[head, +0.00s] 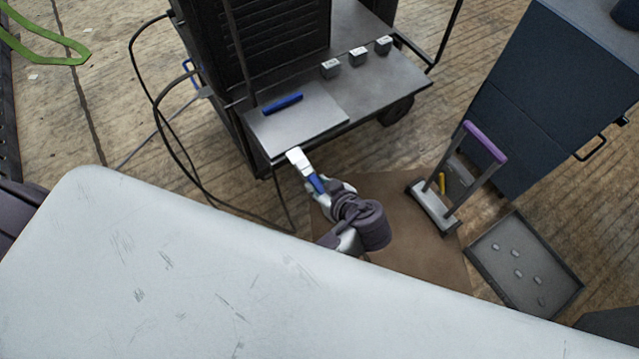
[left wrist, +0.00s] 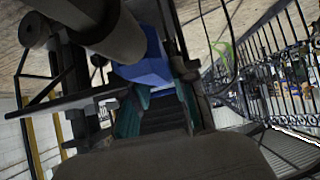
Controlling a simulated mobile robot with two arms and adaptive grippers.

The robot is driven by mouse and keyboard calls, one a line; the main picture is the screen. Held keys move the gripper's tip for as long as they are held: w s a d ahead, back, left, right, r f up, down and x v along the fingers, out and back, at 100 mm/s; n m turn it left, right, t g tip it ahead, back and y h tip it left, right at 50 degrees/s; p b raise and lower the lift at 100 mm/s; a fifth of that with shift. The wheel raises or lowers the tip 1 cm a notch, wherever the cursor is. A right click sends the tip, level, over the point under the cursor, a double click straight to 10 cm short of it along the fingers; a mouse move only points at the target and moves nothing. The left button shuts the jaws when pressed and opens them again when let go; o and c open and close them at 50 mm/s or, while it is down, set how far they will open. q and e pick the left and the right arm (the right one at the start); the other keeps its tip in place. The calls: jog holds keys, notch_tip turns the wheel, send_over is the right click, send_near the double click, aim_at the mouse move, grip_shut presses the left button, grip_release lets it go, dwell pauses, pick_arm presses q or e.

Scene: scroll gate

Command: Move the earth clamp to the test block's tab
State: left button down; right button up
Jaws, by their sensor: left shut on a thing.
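My left gripper (head: 322,186) is shut on a blue-handled piece with a pale flat end (head: 298,160), which I take to be the earth clamp. The pale end is over the front edge of the cart's lower shelf, and I cannot tell whether it touches. In the left wrist view the clamp's blue part (left wrist: 148,66) shows ahead of the palm, near teal finger parts (left wrist: 160,112); its jaws are hidden there. I cannot make out which piece is the test block or its tab. My right gripper is not in view.
A dark cart (head: 385,80) carries a black machine (head: 270,40), a grey plate (head: 320,112) with a blue bar (head: 282,103), and three small blocks (head: 357,57). Cables hang at its left. A purple-handled carrier (head: 485,142) and a tray (head: 553,290) of pieces stand right.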

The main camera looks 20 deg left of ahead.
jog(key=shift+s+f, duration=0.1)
pick_arm(q)
jog(key=shift+w+a, duration=0.15)
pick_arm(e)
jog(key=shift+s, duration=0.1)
pick_arm(q)
jog(key=shift+w+a, duration=0.35)
jog(key=shift+a, duration=0.15)
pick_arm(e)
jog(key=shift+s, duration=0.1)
pick_arm(q)
jog(key=shift+w+a, duration=0.4)
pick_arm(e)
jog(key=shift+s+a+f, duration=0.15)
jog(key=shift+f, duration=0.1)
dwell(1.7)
pick_arm(q)
jog(key=c, duration=0.8)
grip_release()
jog(key=shift+o, duration=0.4)
